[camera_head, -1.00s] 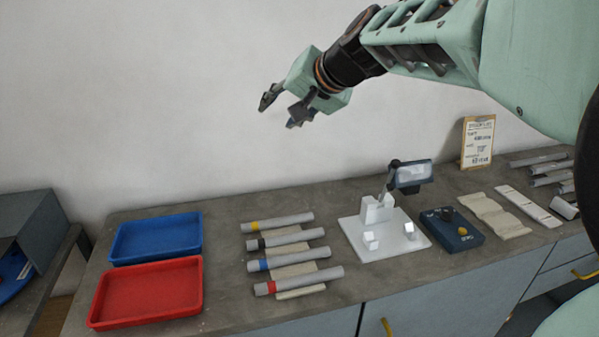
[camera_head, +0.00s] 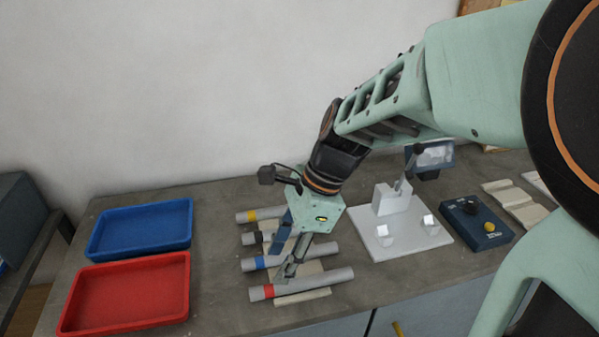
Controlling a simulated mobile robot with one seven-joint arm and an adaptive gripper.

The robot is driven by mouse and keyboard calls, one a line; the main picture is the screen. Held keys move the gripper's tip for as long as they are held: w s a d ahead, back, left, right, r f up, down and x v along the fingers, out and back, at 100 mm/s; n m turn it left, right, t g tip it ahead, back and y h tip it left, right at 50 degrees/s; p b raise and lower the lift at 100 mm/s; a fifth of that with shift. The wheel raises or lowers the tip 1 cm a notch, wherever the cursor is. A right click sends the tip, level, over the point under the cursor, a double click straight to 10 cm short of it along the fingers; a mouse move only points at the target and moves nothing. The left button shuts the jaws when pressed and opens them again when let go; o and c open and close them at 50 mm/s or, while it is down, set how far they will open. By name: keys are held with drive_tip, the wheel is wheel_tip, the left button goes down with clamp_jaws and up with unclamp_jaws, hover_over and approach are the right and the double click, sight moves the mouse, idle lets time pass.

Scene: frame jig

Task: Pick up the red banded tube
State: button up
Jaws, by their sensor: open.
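The red banded tube (camera_head: 318,282) is a grey tube with a red band near its left end. It lies on a pale rack at the front of a row of tubes on the bench. My gripper (camera_head: 284,262) is open and points down over the row, with one finger low near the red banded tube and the other farther back. I cannot tell whether the near finger touches the tube. The blue banded tube (camera_head: 322,250) lies just behind, partly hidden by my gripper. The black banded and yellow banded tubes (camera_head: 245,216) lie farther back, also partly covered.
A blue tray (camera_head: 96,246) and a red tray (camera_head: 70,322) stand to the left. A white jig (camera_head: 400,247) with clamp blocks stands to the right, with a dark blue control box (camera_head: 477,236) beyond it. Bare bench shows between trays and tubes.

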sight(265, 288)
drive_tip(key=x, duration=0.9)
drive_tip(key=shift+w+a+f+b, duration=0.1)
drive_tip(key=shift+a+b, duration=0.05)
drive_tip(key=shift+b, duration=0.2)
drive_tip(key=shift+c, duration=0.3)
clamp_jaws()
